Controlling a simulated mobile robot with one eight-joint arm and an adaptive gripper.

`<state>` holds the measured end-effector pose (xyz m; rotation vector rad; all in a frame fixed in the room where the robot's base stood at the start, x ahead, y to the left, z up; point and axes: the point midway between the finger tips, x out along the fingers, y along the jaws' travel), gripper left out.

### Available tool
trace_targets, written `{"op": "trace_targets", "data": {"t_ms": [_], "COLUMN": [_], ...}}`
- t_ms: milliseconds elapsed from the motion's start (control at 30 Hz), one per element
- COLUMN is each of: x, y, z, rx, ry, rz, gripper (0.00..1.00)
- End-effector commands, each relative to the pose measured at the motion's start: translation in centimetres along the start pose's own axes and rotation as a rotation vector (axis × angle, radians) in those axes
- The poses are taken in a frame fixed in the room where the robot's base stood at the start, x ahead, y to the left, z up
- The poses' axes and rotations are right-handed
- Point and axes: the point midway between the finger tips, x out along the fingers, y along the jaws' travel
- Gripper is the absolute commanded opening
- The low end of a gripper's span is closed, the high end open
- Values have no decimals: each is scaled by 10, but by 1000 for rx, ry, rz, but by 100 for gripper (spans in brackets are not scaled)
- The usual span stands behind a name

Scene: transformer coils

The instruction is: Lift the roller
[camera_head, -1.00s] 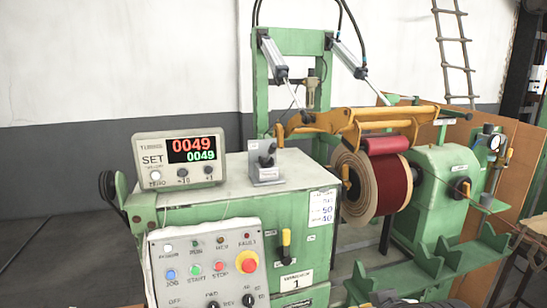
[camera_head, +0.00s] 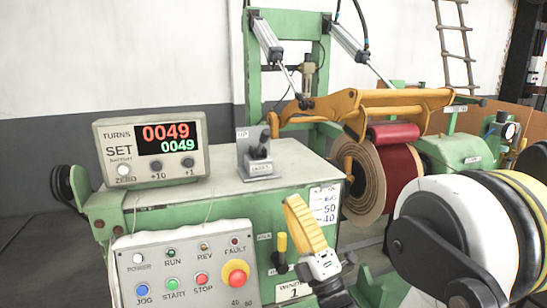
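The red roller (camera_head: 393,131) hangs under the yellow lifting arm (camera_head: 385,103) and appears to rest on top of the red coil (camera_head: 400,166) wound on the machine. A small grey lever box (camera_head: 259,158) with a dark lever stands on the green cabinet top. My gripper (camera_head: 303,222) shows in front of the cabinet's front face, with a yellow ribbed finger part pointing up and left. It is below and right of the lever box, apart from it. I see no object in it, and its finger gap is not clear from this angle.
My arm fills the lower right and hides the lower winding machine. A button panel (camera_head: 185,268) with a red stop knob (camera_head: 236,275) is at lower left. A yellow-handled lever (camera_head: 281,245) is beside my gripper. The cabinet top (camera_head: 215,178) is mostly clear.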

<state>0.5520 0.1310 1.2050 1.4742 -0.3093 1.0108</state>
Motion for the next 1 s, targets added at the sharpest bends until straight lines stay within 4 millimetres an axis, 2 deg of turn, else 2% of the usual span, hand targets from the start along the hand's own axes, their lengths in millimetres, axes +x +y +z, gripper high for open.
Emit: {"op": "trace_targets", "data": {"t_ms": [167,433,800,1000], "x": [16,56,120,137], "y": [4,6,1,1], "z": [0,0,0,0], "rx": [-1,0,0,1], "ry": [3,2,1,0], "rz": [5,2,2,2], "gripper": [0,0,0,0]}}
